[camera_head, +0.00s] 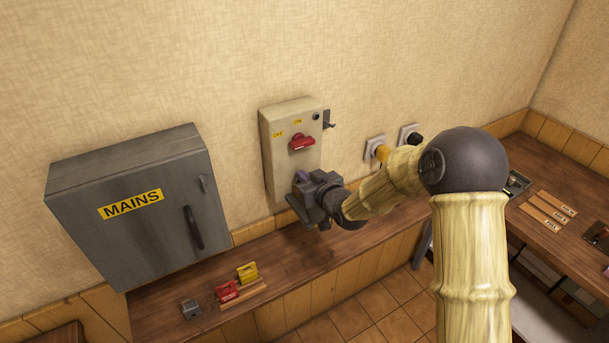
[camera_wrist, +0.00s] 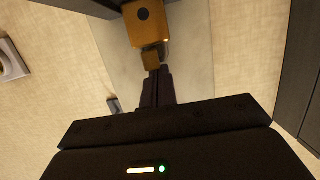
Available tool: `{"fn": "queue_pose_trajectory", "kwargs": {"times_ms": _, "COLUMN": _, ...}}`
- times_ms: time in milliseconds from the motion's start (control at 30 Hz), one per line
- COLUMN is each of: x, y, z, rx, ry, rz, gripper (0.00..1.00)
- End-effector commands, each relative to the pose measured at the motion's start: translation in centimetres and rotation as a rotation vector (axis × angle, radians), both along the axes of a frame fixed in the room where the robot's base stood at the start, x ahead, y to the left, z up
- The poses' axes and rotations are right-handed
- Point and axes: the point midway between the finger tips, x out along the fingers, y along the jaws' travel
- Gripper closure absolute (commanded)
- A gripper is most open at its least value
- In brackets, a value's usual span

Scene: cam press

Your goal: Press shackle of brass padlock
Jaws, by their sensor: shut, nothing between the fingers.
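The brass padlock (camera_wrist: 146,30) shows at the top of the wrist view as an orange-gold block with a dark round spot. A smaller dull brass piece (camera_wrist: 151,59) sits just below it in the picture. I cannot make out a shackle clearly. My gripper (camera_wrist: 156,72) is shut and empty, its dark fingertips at or very near this smaller piece; I cannot tell whether they touch. In the head view my gripper (camera_head: 304,203) is at the lower part of the beige switch box (camera_head: 278,155), and the padlock is hidden there.
A red handle (camera_head: 302,142) is on the switch box and a dark bracket (camera_head: 328,120) on its right side. A grey MAINS cabinet (camera_head: 160,240) stands left. Red (camera_head: 227,291) and yellow (camera_head: 247,273) tags stand on the wooden ledge (camera_head: 290,255). Two wall sockets (camera_head: 375,144) are right.

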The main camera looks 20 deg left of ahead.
Motion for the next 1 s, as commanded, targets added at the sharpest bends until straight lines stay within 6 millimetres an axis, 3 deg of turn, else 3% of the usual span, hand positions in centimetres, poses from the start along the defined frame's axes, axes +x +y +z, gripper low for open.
{"fn": "queue_pose_trajectory", "kwargs": {"times_ms": 167, "x": 0.0, "y": 0.0, "z": 4.0, "rx": 0.011, "ry": -0.015, "rz": 0.000, "gripper": 1.00}}
{"fn": "queue_pose_trajectory", "kwargs": {"times_ms": 200, "x": -0.5, "y": -0.7, "z": 3.2, "rx": 0.010, "ry": -0.013, "rz": -0.001, "gripper": 1.00}}
{"fn": "queue_pose_trajectory", "kwargs": {"times_ms": 700, "x": -5.3, "y": -6.3, "z": 5.4, "rx": 0.013, "ry": -0.020, "rz": -0.001, "gripper": 1.00}}
{"fn": "queue_pose_trajectory", "kwargs": {"times_ms": 1000, "x": -6.2, "y": -7.3, "z": 6.0, "rx": 0.014, "ry": -0.019, "rz": 0.000, "gripper": 1.00}}
